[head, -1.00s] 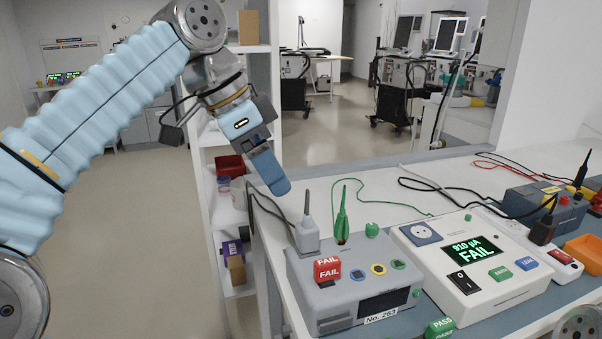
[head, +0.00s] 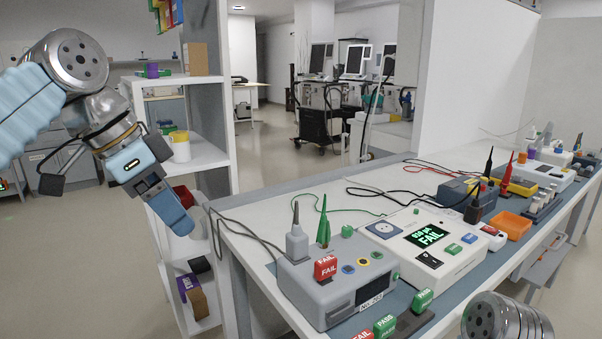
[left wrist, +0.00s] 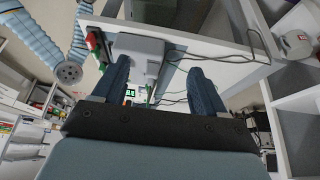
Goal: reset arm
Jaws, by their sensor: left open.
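My left gripper (head: 178,222) hangs in the left of the head view, pointing down and to the right. It is in front of the white shelf unit and left of the bench, apart from both. In the left wrist view, its two dark blue fingers (left wrist: 160,85) stand wide apart with nothing held between them. A silver joint of my right arm shows at the bottom right of the head view. My right gripper is out of view.
A grey tester (head: 335,285) with a red FAIL tag stands near the bench's (head: 255,232) left end. A white meter (head: 460,262) reading FAIL is beside it. PASS tags (head: 422,300), cables and an orange tray (head: 510,225) lie around. A white shelf unit (head: 215,155) stands behind my left gripper.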

